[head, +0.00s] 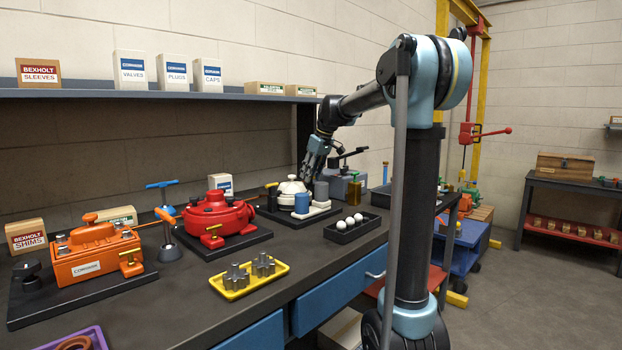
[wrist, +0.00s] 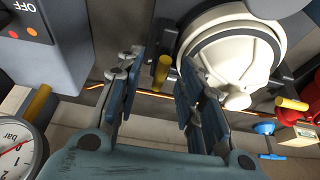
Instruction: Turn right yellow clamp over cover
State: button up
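The white round cover (wrist: 232,55) fills the upper right of the wrist view. In the head view it is the cream dome (head: 291,190) on a dark base. A yellow clamp handle (wrist: 162,70) stands upright just left of the cover in the wrist view. My gripper (wrist: 162,58) is open, with its blue-grey fingers on either side of the handle in the picture. I cannot tell whether they touch it. In the head view my gripper (head: 312,163) hangs above the right side of the dome and hides that side. Another yellow handle (head: 271,184) shows at the dome's left.
A red round housing (head: 217,212) and an orange housing (head: 92,252) stand to the left. In the wrist view, an OFF box (wrist: 45,45) and gauge (wrist: 15,155) stand left.

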jog(key=shift+w+a+f, duration=0.15)
jog(key=shift+f, duration=0.35)
grip_shut()
